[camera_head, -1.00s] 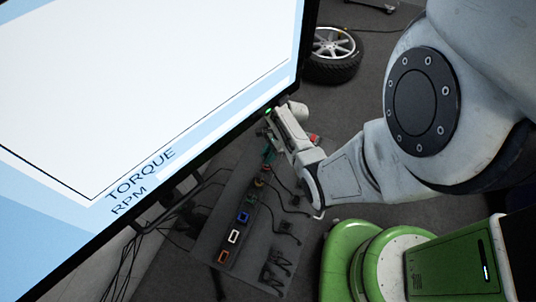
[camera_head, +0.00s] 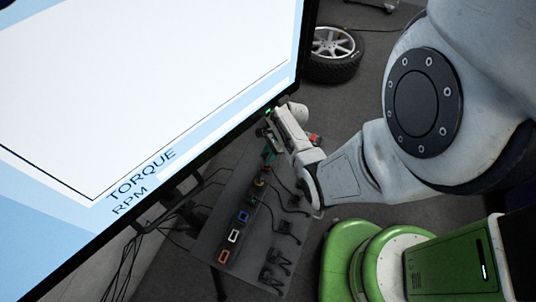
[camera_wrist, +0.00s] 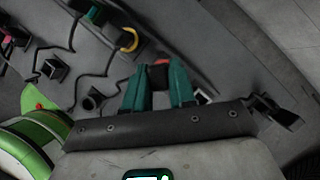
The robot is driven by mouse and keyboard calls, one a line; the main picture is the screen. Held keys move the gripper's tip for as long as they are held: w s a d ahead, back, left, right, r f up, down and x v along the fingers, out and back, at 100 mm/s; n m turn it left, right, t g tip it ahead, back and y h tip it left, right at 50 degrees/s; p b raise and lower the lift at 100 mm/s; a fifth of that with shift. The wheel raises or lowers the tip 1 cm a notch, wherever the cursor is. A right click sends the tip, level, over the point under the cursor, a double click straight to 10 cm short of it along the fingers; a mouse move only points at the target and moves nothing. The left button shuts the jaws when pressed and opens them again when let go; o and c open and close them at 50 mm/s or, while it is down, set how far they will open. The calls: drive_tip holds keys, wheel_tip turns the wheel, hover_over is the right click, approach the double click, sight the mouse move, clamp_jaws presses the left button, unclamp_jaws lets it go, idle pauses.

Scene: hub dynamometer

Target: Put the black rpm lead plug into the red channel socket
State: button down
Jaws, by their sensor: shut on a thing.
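My gripper (camera_wrist: 160,88) has two teal fingers, shut on a dark thing between them that I take for the black rpm lead plug (camera_wrist: 160,80). Only a little of it shows in the wrist view; the fingers hide the rest. A red edge, apparently the red channel socket (camera_wrist: 160,62), shows just beyond the fingertips, in line with them. I cannot tell whether plug and socket touch. In the head view my gripper (camera_head: 268,154) is over the far end of the socket row, and it hides the red socket and the plug.
The row continues with a yellow socket (camera_head: 259,183), blue socket (camera_head: 243,216), white socket (camera_head: 233,236) and orange socket (camera_head: 223,257). Black leads and plugs (camera_head: 286,227) lie right of it on the grey panel. A large screen (camera_head: 150,80) overhangs the left. A wheel (camera_head: 333,52) lies behind.

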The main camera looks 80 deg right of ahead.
drive_tip(key=shift+f+b, duration=1.05)
drive_tip(key=shift+f, duration=0.35)
drive_tip(key=c, duration=0.9)
unclamp_jaws()
drive_tip(key=shift+o, duration=0.2)
drive_tip(key=p+v, duration=0.1)
drive_tip(key=v, duration=0.9)
drive_tip(key=shift+s+d+r+p, duration=0.15)
drive_tip(key=shift+r+p, duration=0.2)
drive_tip(key=shift+p, duration=0.05)
